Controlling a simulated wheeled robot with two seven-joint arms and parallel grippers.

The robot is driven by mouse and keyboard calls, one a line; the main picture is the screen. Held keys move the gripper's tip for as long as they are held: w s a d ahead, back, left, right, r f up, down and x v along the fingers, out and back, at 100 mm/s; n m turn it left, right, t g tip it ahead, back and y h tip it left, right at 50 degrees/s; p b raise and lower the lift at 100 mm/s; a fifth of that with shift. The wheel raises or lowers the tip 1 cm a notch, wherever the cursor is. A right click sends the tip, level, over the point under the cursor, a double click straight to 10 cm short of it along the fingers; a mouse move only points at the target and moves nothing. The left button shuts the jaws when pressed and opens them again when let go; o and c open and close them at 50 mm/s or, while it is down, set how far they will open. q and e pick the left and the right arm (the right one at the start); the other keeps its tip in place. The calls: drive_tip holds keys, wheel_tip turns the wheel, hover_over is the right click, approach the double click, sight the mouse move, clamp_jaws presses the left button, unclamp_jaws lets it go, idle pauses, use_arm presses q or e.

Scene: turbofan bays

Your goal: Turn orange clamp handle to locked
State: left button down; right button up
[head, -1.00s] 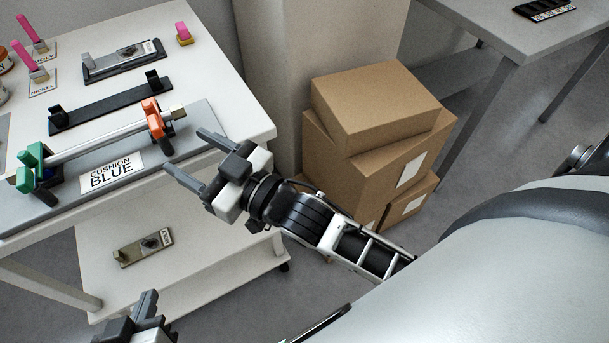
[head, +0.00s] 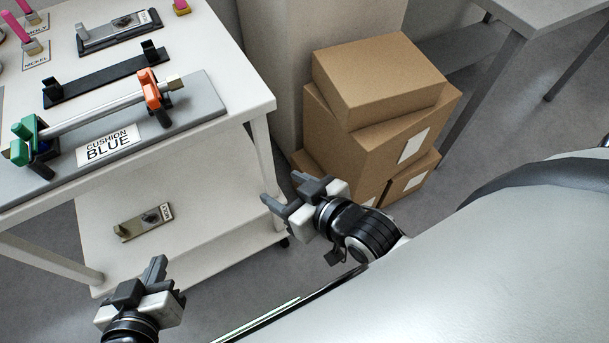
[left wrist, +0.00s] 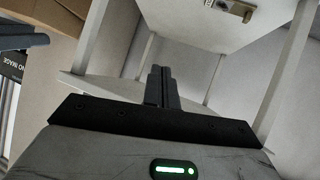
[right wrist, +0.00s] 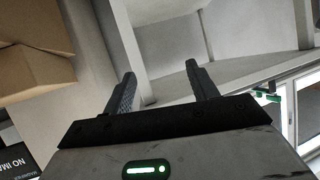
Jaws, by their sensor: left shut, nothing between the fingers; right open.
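The orange clamp (head: 151,90) stands near the right end of a grey base plate (head: 205,100) on the white cart's top. It sits around a silver tube (head: 95,116). A green clamp (head: 27,138) sits at the tube's left end. Whether the orange handle is locked I cannot tell. My right gripper (head: 279,190) is open and empty, below and right of the orange clamp, off the cart's right side. Its spread fingers show in the right wrist view (right wrist: 160,70). My left gripper (head: 157,266) is shut and empty, low in front of the cart; its closed fingers show in the left wrist view (left wrist: 162,72).
A "CUSHION BLUE" label (head: 109,145) lies before the tube. A black empty bracket (head: 105,75) stands behind. The cart's lower shelf (head: 205,215) holds a small metal part (head: 143,222). Cardboard boxes (head: 380,85) stand right of the cart, with floor between.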

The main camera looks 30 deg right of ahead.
use_arm(q)
drive_tip(key=shift+w+d, duration=0.1)
use_arm(e)
drive_tip(key=shift+s+d+f+m+g+h, duration=0.2)
drive_tip(key=shift+s+d+f+g, duration=0.15)
drive_tip(key=shift+s+f, duration=0.25)
drive_tip(key=shift+s+d+f+m+g+h, duration=0.1)
drive_tip(key=shift+s+d+f+g+h, duration=0.15)
drive_tip(key=shift+s+d+f, duration=0.3)
drive_tip(key=shift+s+a+r, duration=0.1)
use_arm(q)
drive_tip(key=shift+a+f+g, duration=0.15)
drive_tip(key=shift+f, duration=0.5)
drive_tip(key=shift+a+f+g, duration=0.1)
drive_tip(key=shift+f+g, duration=0.05)
drive_tip(key=shift+f, duration=0.45)
use_arm(e)
drive_tip(key=shift+s+f, duration=0.25)
drive_tip(key=shift+s, duration=0.15)
